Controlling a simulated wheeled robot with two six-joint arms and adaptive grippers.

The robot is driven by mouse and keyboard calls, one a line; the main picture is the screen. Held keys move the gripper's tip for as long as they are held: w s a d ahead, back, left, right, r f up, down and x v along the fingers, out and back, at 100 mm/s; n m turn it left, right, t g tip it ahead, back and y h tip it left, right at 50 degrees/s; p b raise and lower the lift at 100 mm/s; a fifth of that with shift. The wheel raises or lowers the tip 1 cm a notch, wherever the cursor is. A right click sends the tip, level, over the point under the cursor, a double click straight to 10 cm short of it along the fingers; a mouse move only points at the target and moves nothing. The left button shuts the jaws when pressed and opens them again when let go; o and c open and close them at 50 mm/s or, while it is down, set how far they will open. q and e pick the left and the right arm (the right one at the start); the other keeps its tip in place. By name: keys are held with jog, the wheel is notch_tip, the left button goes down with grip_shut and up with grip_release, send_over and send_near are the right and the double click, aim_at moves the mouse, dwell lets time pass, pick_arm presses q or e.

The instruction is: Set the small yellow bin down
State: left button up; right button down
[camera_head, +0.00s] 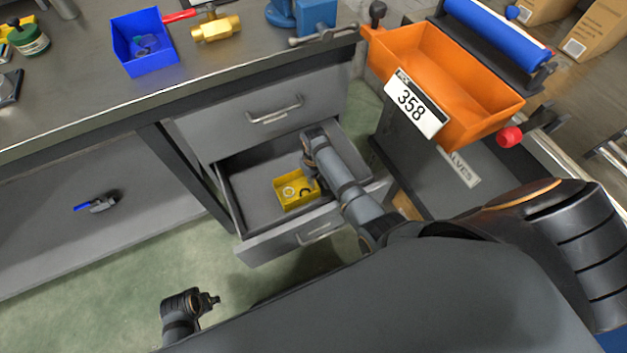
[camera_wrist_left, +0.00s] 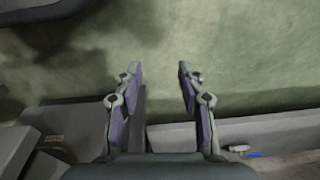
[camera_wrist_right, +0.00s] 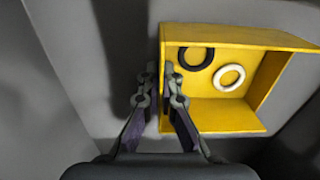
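The small yellow bin (camera_head: 291,201) is inside the open drawer (camera_head: 246,187), with a black ring and a white ring in it. In the right wrist view the bin (camera_wrist_right: 220,119) has one side wall between the fingertips of my right gripper (camera_wrist_right: 160,78), which are closed onto it. In the head view my right gripper (camera_head: 316,180) reaches down at the bin's right side. I cannot tell whether the bin's underside touches the drawer floor. My left gripper (camera_wrist_left: 159,69) is open and empty, low over the green floor; it shows at the bottom left in the head view (camera_head: 213,300).
A shut drawer (camera_head: 250,122) is above the open one. The workbench top (camera_head: 80,105) holds a blue bin (camera_head: 145,62) and a brass valve (camera_head: 217,29). An orange bin labelled 358 (camera_head: 480,88) stands at the right. A blue-handled part (camera_head: 100,204) lies on the lower shelf.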

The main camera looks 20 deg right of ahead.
jog(key=shift+f, duration=0.15)
pick_arm(q)
jog(key=shift+w+r, duration=0.1)
pick_arm(e)
jog(key=c, duration=1.5)
grip_release()
jog(key=shift+r, duration=0.3)
notch_tip(320, 180, up, 6)
jog(key=p, duration=0.3)
jog(key=shift+r, duration=0.15)
pick_arm(q)
jog(key=s+a+f+p, duration=0.1)
jog(key=s+a+f, duration=0.1)
jog(key=s+f, duration=0.5)
jog(key=shift+a+f, duration=0.25)
jog(key=shift+f, duration=0.2)
pick_arm(e)
notch_tip(320, 180, up, 6)
jog(key=shift+f, duration=0.25)
